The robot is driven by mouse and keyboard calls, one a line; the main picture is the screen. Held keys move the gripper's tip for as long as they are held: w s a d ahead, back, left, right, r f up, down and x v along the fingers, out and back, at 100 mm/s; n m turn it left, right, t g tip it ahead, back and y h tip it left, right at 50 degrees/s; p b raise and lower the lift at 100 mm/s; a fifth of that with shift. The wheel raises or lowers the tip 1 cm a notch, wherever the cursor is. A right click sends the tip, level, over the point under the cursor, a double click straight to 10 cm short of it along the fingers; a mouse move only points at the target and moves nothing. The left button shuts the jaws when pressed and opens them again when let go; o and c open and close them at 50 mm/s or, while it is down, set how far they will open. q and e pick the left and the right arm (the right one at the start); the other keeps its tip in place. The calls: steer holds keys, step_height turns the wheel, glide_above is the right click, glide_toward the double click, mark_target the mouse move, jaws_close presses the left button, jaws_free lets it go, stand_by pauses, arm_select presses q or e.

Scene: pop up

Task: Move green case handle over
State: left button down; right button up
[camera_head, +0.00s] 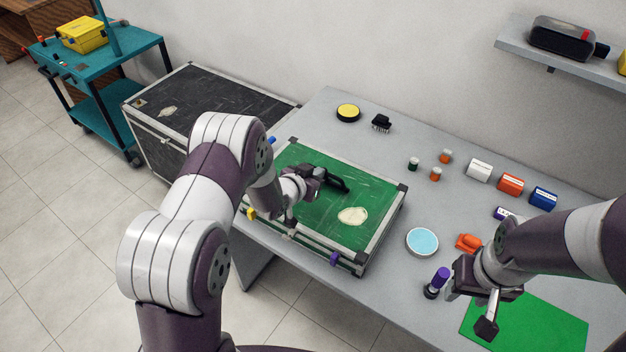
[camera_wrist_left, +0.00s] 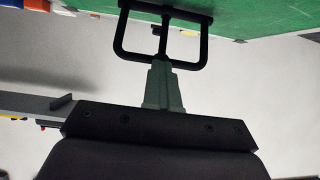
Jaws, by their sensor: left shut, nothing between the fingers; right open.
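The green case (camera_head: 322,222) lies flat on the grey table, with metal edges, dark corners and a pale patch on its lid. Its black handle (camera_head: 336,183) is on the lid; in the left wrist view the handle (camera_wrist_left: 117,42) is a raised loop beside the green surface. My left gripper (camera_head: 317,173) is low over the lid at the handle. In the left wrist view its shut fingers (camera_wrist_left: 161,66) meet the loop's near bar; whether they touch it is unclear. My right gripper (camera_head: 467,311) is open and empty over the table at the right.
A green mat (camera_head: 545,330) lies at front right. Small boxes, a yellow disc (camera_head: 348,112) and a brush (camera_head: 381,123) are further back.

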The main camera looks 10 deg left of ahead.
arm_select(q)
steer(key=shift+d+f, duration=0.1)
steer(key=shift+f, duration=0.15)
steer(key=shift+w+d+r, duration=0.1)
steer(key=shift+w+d, duration=0.15)
steer(key=shift+w, duration=0.35)
steer(key=shift+w+d, duration=0.15)
steer(key=shift+w, duration=0.5)
steer(key=shift+w+r+b, duration=0.1)
steer(key=shift+r+b, duration=0.05)
steer(key=shift+b, duration=0.2)
steer(key=shift+w+d, duration=0.1)
steer(key=shift+w, duration=0.25)
steer(key=c, duration=1.4)
jaws_free()
steer(key=shift+o, duration=0.2)
steer(key=shift+r, duration=0.1)
